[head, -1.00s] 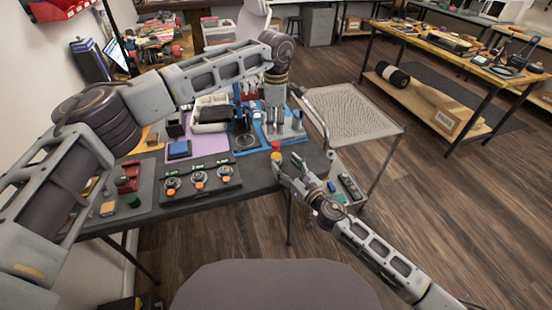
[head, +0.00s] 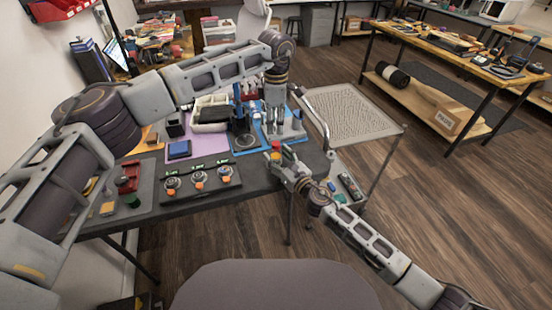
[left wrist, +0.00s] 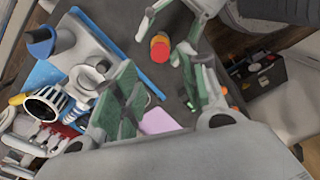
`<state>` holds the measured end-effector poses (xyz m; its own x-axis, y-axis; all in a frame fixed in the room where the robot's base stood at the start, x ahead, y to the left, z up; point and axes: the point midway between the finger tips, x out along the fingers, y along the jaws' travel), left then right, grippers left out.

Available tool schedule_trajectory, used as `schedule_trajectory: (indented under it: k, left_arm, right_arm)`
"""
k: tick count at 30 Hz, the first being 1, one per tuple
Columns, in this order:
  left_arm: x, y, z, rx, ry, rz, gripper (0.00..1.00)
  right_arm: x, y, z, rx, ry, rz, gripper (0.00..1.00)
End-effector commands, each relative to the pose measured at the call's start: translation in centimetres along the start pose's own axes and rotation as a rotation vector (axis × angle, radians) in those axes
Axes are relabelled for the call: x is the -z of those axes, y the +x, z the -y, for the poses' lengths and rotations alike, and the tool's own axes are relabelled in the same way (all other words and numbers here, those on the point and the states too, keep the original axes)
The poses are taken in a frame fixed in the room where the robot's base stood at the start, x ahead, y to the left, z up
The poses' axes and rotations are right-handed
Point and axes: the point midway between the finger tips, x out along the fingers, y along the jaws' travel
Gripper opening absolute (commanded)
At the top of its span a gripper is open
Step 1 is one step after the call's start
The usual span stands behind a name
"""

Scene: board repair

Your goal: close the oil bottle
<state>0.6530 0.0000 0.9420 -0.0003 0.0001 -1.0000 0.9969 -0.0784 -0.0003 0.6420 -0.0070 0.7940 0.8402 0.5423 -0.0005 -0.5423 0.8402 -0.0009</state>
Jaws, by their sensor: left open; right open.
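A small yellow bottle with a red top (head: 276,147), which looks like the oil bottle, stands near the right end of the dark table. It also shows in the left wrist view (left wrist: 160,47). I cannot tell whether the red top is a cap fully on it. My right gripper (head: 279,160) is open, with its fingers reaching around or right beside the bottle. In the left wrist view the right gripper (left wrist: 166,32) has a finger on either side of it. My left gripper (head: 271,127) is open and empty, pointing down above the blue mat, just behind the bottle. Its fingers (left wrist: 155,92) are spread in the left wrist view.
A blue mat (head: 249,150) with a stand and tools lies behind the bottle. A dark block with several knobs (head: 200,181) and a purple mat (head: 209,145) lie to the left. A low shelf with small tools (head: 348,188) is at the right.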

Motion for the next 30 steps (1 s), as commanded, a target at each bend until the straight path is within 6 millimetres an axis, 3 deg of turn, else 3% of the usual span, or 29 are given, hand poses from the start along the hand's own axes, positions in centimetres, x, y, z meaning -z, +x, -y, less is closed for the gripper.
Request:
schedule_trajectory:
  k: [2, 16, 23, 30]
  left_arm:
    - [0.0, 0.0, 0.0, 0.000, 0.000, 0.000, 0.42]
    - [0.0, 0.0, 0.0, 0.000, 0.000, 0.000, 0.42]
    - [0.0, 0.3, 0.1, 0.005, 0.000, 0.000, 0.42]
    - [-0.8, 2.2, 1.0, 0.043, 0.005, 0.021, 0.42]
  right_arm:
    - [0.0, 0.0, 0.0, 0.000, 0.000, 0.000, 0.59]
    - [0.0, 0.0, 0.0, 0.000, 0.000, 0.000, 0.00]
    - [0.0, 0.0, 0.0, 0.000, 0.000, 0.000, 0.00]
    - [0.0, 0.0, 0.0, 0.000, 0.000, 0.000, 0.00]
